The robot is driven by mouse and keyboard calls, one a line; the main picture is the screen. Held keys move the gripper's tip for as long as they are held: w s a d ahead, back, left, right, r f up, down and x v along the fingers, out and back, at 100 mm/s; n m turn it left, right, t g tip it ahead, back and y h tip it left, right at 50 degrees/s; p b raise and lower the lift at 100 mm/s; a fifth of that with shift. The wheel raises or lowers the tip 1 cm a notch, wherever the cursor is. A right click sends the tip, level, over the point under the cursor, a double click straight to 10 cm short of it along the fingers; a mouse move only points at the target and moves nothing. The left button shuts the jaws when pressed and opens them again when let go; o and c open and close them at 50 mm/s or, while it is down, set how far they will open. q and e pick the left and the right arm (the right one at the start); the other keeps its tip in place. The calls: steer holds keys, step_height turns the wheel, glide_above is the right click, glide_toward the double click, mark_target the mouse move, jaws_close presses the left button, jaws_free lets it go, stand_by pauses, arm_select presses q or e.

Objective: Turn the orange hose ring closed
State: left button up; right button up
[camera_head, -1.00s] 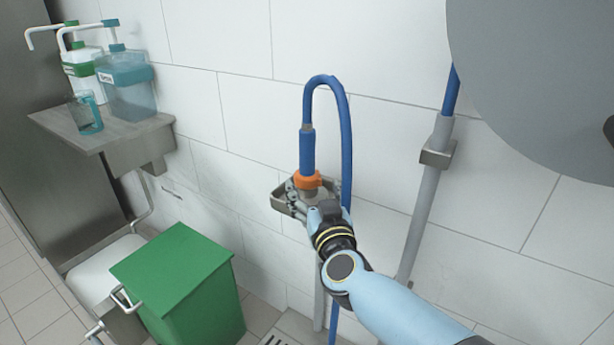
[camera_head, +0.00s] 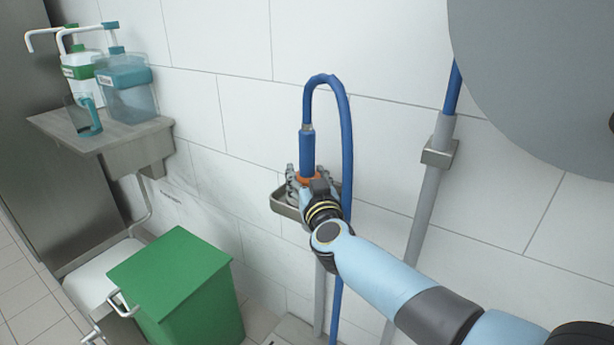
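The orange hose ring (camera_head: 306,179) sits at the lower end of the blue hose (camera_head: 307,150), just above a small metal wall bracket. Only a thin part of the ring shows. My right gripper (camera_head: 305,183) is at the ring, with grey finger parts on its left and right sides. The wrist hides the ring's lower part and much of the fingers. I cannot tell whether the fingers touch or grip the ring. My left gripper is not in view.
The metal bracket (camera_head: 283,206) is fixed to the tiled wall around the gripper. A grey pipe (camera_head: 424,195) runs down at the right. A green bin (camera_head: 175,280) and a shelf (camera_head: 105,140) with bottles and a cup are at the left.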

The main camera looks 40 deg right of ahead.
steer(key=c, duration=0.5)
steer(key=shift+o, duration=0.2)
steer(key=shift+h, duration=0.3)
